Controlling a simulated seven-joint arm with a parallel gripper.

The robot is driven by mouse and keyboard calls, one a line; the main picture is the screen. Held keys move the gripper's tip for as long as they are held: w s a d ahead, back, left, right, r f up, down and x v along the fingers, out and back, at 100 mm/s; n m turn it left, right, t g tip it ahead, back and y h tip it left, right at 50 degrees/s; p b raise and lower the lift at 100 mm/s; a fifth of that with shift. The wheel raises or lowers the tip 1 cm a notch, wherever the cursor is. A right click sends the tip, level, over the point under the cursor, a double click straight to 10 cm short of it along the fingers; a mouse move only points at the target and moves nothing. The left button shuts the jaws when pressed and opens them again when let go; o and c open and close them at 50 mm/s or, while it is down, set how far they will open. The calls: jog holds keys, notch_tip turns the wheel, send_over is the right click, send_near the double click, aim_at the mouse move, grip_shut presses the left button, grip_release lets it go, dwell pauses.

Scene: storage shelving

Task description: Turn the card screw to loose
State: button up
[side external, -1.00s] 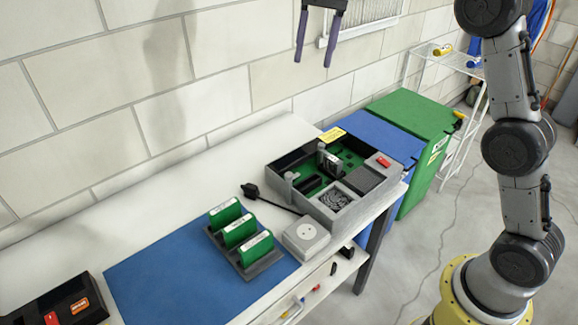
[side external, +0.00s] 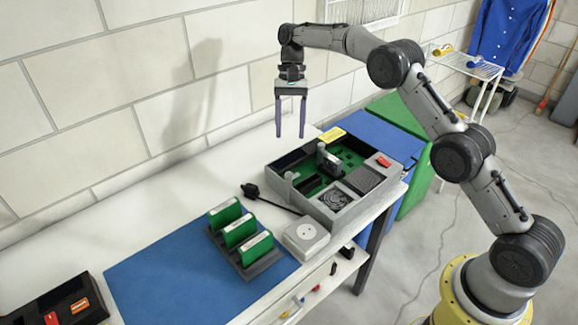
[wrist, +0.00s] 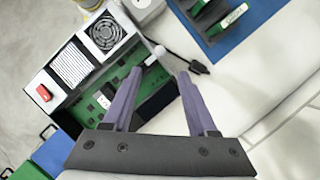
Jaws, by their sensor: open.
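An open grey computer case (side external: 317,211) with a green board (side external: 352,159) inside stands on the white bench. A small light grey knob (side external: 290,177) stands at its left side; it also shows in the wrist view (wrist: 157,51), just beyond my fingertips. A grey upright piece (side external: 330,161) stands at the board's back. I cannot tell for sure which of these is the card screw. My gripper (side external: 290,135) points down above the case's left side, open and empty. In the wrist view my gripper's two purple fingers (wrist: 159,74) are apart, with nothing between them.
A rack with several green cards (side external: 240,238) sits on the blue mat (side external: 150,265). A white box (side external: 306,238) and a black plug with cable (side external: 250,190) lie near the case. A red switch (side external: 384,159) is on the case. The bench's back left is clear.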

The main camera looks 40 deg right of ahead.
aim_at(289, 174)
jog(key=x, duration=1)
jog(key=shift+s+a+f, duration=0.1)
jog(key=shift+f, duration=0.2)
grip_shut()
